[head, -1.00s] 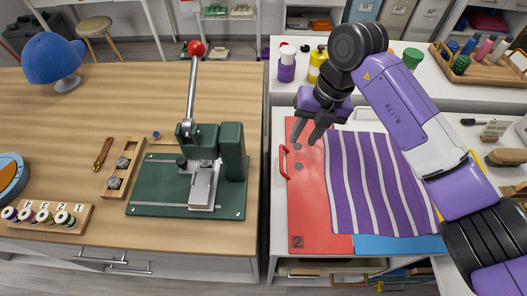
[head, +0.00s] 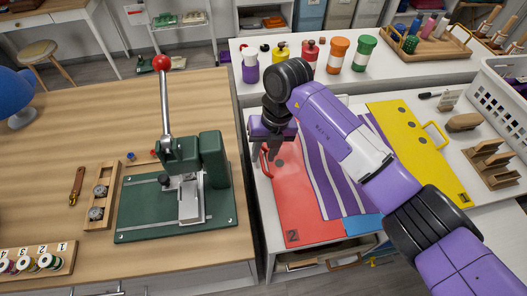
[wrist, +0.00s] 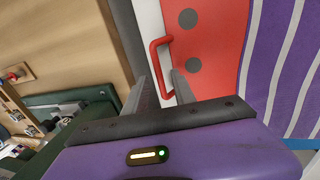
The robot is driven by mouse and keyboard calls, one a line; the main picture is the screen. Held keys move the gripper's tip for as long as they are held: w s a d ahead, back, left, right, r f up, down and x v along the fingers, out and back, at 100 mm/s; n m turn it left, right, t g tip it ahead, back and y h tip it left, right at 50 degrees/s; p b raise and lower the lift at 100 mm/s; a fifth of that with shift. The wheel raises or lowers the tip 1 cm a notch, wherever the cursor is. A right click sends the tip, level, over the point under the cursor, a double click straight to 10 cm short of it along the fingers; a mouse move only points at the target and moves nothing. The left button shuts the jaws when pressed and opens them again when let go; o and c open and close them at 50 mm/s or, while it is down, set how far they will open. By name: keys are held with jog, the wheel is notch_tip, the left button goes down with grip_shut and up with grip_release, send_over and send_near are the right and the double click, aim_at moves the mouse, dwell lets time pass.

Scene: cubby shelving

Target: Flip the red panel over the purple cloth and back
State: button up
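The red panel (head: 295,205), marked 2, lies flat on the white counter with a red handle (head: 265,168) on its left edge. The purple cloth (head: 312,165) with pale stripes lies spread against the panel's right side, partly hidden by my arm in the head view. My gripper (head: 267,152) is at the handle. In the wrist view my gripper (wrist: 162,77) is open, with its fingers apart on either side of the handle's near part (wrist: 157,62). I cannot tell whether they touch it. The red panel (wrist: 205,45) shows grey dots there.
A blue panel (head: 366,226) shows beyond the cloth's lower edge. A yellow panel (head: 420,150) with a handle lies to the right. A green press (head: 210,160) with a tall lever stands on the wooden table at left. Bottles (head: 338,55) line the back counter.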

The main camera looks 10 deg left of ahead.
grip_shut()
dwell(1.4)
